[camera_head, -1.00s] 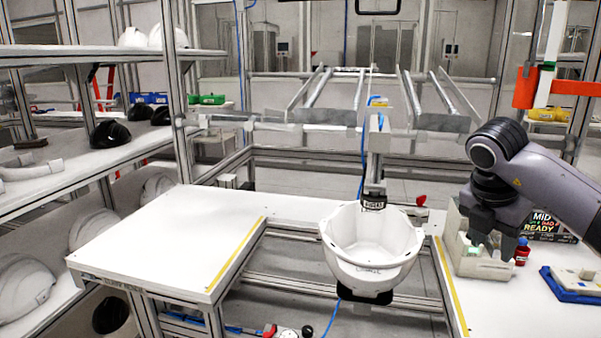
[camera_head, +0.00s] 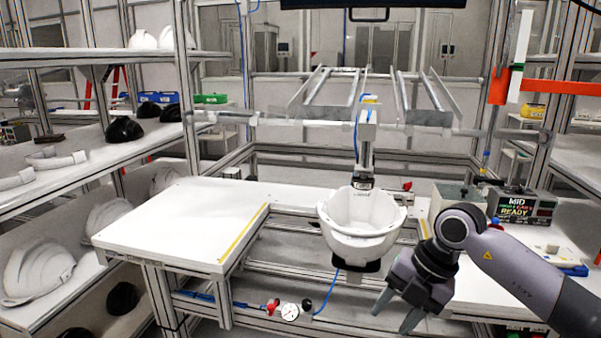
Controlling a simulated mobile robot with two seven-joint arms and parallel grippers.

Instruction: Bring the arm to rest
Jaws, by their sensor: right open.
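My right gripper (camera_head: 396,312) hangs low at the front right, in front of the workbench, its fingers pointing down and to the left. The two fingers are spread apart with nothing between them. The right arm comes in from the lower right corner. A white helmet shell (camera_head: 360,243) sits open side up on a black holder (camera_head: 357,264) in the middle of the bench. The gripper is below and to the right of the shell and appears apart from it. My left gripper is out of view.
A white tabletop (camera_head: 180,225) with a yellow strip lies clear on the left. Shelves on the left hold white and black helmets (camera_head: 124,130). A gauge (camera_head: 290,312) is below the bench.

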